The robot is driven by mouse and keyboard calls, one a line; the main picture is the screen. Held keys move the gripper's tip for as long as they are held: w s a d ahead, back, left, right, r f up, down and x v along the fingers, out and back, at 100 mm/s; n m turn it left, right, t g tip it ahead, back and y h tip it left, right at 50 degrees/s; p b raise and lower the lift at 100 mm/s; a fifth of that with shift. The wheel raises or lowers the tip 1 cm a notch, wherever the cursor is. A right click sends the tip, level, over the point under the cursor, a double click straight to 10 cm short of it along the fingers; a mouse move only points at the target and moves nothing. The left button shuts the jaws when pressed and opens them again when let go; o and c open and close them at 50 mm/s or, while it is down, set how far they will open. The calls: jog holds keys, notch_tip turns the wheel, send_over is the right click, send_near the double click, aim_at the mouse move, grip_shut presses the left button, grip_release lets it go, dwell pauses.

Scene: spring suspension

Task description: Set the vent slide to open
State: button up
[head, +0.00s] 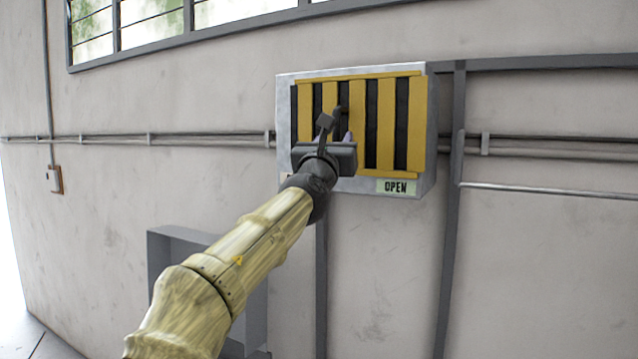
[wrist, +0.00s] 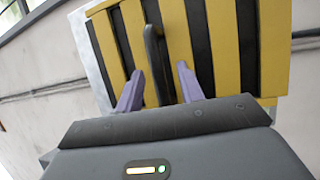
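The vent slide (head: 415,120) is a yellow slatted panel with dark gaps, set in a pale grey box (head: 432,135) on the wall. A green "OPEN" label (head: 397,187) is at the box's lower right. A dark upright handle (wrist: 153,50) stands out from the slats; in the head view it is partly hidden by my gripper. My gripper (wrist: 160,68) is open, its two purple fingers on either side of the handle with visible gaps, so it does not grip it. In the head view my gripper (head: 340,138) is in front of the slide's left-middle part.
A second label at the box's lower left is mostly hidden by my arm. Thin pipes (head: 540,145) run along the wall, and a grey frame (head: 185,235) stands below left. The space in front of the wall to the right is clear.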

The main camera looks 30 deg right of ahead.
jog(key=b+v, duration=0.6)
jog(key=v, duration=0.8)
jog(key=shift+f, duration=0.15)
jog(key=shift+s, duration=0.1)
